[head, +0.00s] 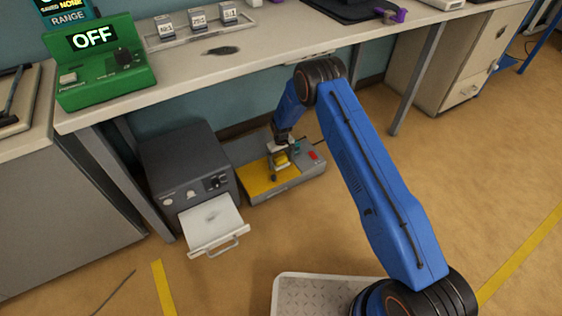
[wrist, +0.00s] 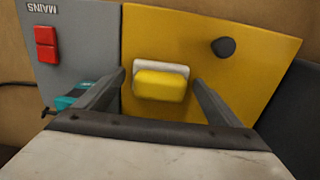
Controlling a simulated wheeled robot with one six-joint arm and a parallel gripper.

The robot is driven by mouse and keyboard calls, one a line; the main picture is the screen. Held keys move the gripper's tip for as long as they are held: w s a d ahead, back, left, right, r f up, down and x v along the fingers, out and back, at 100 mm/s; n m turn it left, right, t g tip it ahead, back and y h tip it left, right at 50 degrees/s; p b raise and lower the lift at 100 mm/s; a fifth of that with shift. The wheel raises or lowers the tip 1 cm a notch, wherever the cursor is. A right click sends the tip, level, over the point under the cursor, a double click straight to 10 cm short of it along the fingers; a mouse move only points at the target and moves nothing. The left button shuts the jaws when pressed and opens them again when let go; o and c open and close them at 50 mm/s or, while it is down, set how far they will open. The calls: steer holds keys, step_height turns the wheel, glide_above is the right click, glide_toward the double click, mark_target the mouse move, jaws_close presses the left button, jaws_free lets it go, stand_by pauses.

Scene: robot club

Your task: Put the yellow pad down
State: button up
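The yellow pad (wrist: 160,85) is a small rounded block with a white piece (wrist: 160,67) at its far edge. It shows between the two fingers of my gripper (wrist: 159,78), over the yellow panel (wrist: 265,75) of a grey unit marked MAINS. The fingers stand apart with a small gap on either side of the pad, so my gripper looks open. In the head view my gripper (head: 281,162) is low over the unit, with the yellow pad (head: 281,159) at its fingers. I cannot tell if the white piece is part of the pad.
The unit carries a red switch (wrist: 46,45), a black knob (wrist: 222,47) and a teal part (wrist: 75,95) close to the left finger. A grey box (head: 187,160) with a pulled-out tray (head: 212,226) stands to the left. The bench (head: 260,50) overhangs behind.

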mark_target(281, 159)
step_height(281, 159, up, 12)
steer(key=shift+r, duration=0.2)
stand_by(0.4)
steer(key=shift+s, duration=0.1)
stand_by(0.4)
